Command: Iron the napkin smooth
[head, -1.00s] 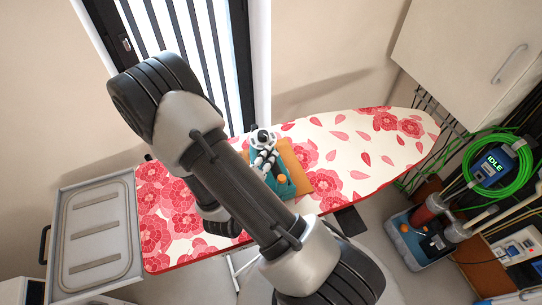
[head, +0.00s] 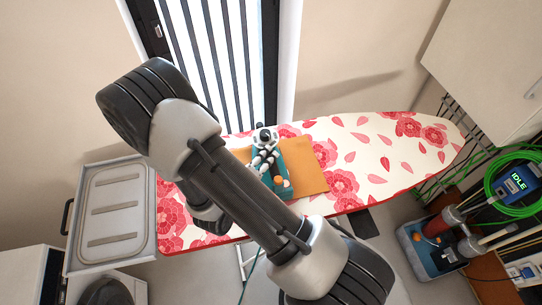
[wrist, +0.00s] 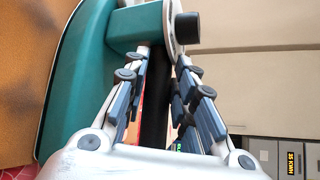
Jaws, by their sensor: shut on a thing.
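The teal iron (head: 281,188) sits on the orange napkin (head: 309,177), over its left part as seen in the head view. The napkin's right part is bare; my arm and the iron hide much of the rest. My gripper (head: 265,157) is shut on the iron's dark handle. In the wrist view the teal iron body (wrist: 72,75) is at the left, and my gripper's fingers (wrist: 165,80) stand on both sides of the black handle (wrist: 156,95). The napkin (wrist: 22,75) fills the left edge there. I cannot tell whether it has creases.
The floral ironing board (head: 385,150) has free room to the right of the napkin. A grey metal tray (head: 112,215) adjoins its left end. A barred window (head: 215,60) is behind. A tool caddy (head: 440,245) and green cable (head: 510,165) are at the right.

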